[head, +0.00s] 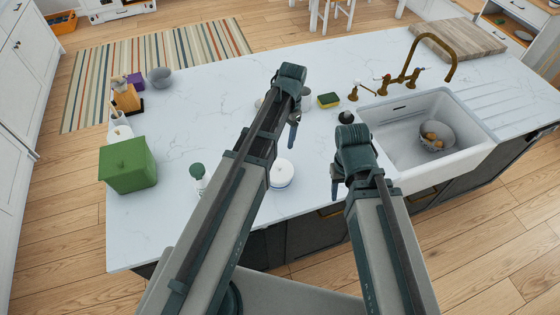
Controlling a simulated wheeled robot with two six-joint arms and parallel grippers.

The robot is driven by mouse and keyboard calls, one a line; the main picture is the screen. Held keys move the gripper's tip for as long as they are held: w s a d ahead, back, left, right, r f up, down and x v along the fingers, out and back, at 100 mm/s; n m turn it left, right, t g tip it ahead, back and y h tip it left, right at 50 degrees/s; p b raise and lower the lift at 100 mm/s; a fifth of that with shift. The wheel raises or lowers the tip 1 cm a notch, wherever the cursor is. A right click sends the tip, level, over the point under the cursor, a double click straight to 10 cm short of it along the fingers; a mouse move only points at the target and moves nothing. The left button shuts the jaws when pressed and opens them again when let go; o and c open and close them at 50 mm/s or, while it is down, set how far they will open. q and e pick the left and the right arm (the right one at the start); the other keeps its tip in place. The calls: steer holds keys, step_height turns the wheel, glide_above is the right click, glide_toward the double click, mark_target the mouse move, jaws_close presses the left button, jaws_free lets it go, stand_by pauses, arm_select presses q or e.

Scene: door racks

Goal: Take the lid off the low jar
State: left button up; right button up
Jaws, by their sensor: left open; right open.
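The low jar (283,181) is a short, round white container with a white lid on top, standing on the marble counter. My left arm covers part of its left side. My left gripper (293,132) is beyond the jar, above the counter, open and apart from it. My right gripper (336,186) is to the right of the jar, near the counter's front edge, open and apart from it. Both grippers look empty, though their fingers show small.
A green box (128,165) and a green-topped bottle (197,175) stand left on the counter (235,85). A sponge (329,100), a dark round object (346,117) and a brass tap (410,72) are behind. The sink (470,138) at right holds a bowl (434,136).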

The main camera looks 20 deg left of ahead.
arm_select(q)
steer(key=b, duration=0.8)
glide_above(279, 165)
steer(key=f, duration=0.8)
steer(key=shift+w+d, duration=0.3)
steer(key=shift+d, duration=0.1)
steer(key=shift+f+b, duration=0.35)
steer(key=f+b, duration=0.5)
steer(key=shift+s+a+f, duration=0.1)
steer(key=shift+s+a, duration=0.2)
steer(key=shift+a, duration=0.05)
jaws_close()
